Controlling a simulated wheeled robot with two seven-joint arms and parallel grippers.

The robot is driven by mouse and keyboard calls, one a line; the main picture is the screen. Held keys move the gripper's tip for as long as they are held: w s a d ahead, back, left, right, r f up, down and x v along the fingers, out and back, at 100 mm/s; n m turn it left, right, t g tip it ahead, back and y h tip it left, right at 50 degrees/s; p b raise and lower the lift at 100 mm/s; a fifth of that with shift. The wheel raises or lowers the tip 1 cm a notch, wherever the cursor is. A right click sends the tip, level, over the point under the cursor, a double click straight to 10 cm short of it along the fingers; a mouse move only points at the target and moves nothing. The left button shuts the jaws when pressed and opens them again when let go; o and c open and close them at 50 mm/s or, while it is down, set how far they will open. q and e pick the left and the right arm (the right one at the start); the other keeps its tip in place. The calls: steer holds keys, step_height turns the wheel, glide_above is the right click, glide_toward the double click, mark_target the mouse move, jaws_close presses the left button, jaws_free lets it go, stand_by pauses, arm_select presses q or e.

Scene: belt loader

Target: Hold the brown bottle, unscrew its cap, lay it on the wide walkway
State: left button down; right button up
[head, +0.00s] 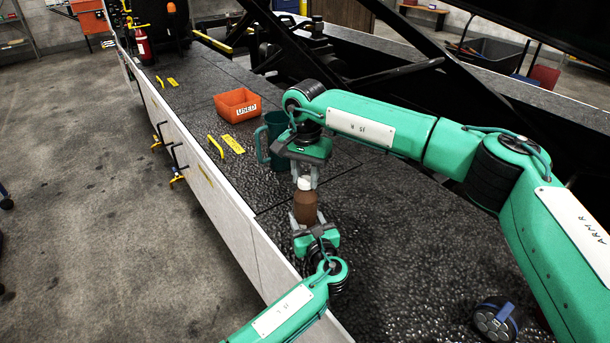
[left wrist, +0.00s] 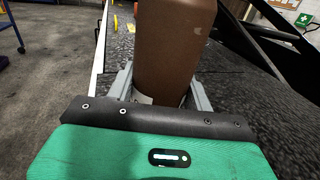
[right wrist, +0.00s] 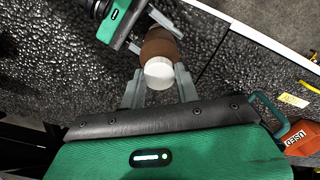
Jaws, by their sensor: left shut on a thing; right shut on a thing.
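The brown bottle (head: 305,208) stands upright over the dark textured walkway (head: 400,250), with its white cap (head: 305,183) on top. My left gripper (head: 305,220) is shut on the bottle's lower body from the near side. In the left wrist view the bottle (left wrist: 172,50) rises between the two grey fingers. My right gripper (head: 304,178) comes from above and is shut on the cap. In the right wrist view the cap (right wrist: 160,72) sits between the fingertips, with the bottle behind it. Whether the cap is loose on the thread cannot be told.
A dark green mug (head: 272,138) stands just behind my right gripper. An orange bin (head: 238,104) marked USED is farther back, with yellow strips (head: 233,144) near it. A round dark-and-blue object (head: 495,321) lies at the near right. Walkway right of the bottle is clear.

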mark_target(305, 180)
steer(key=n, duration=0.3)
steer(key=shift+d, duration=0.1)
steer(key=shift+r, duration=0.15)
stand_by(0.4)
steer(key=shift+r, duration=0.95)
steer(key=shift+r, duration=2)
arm_select(q)
steer(key=c, duration=0.5)
jaws_free()
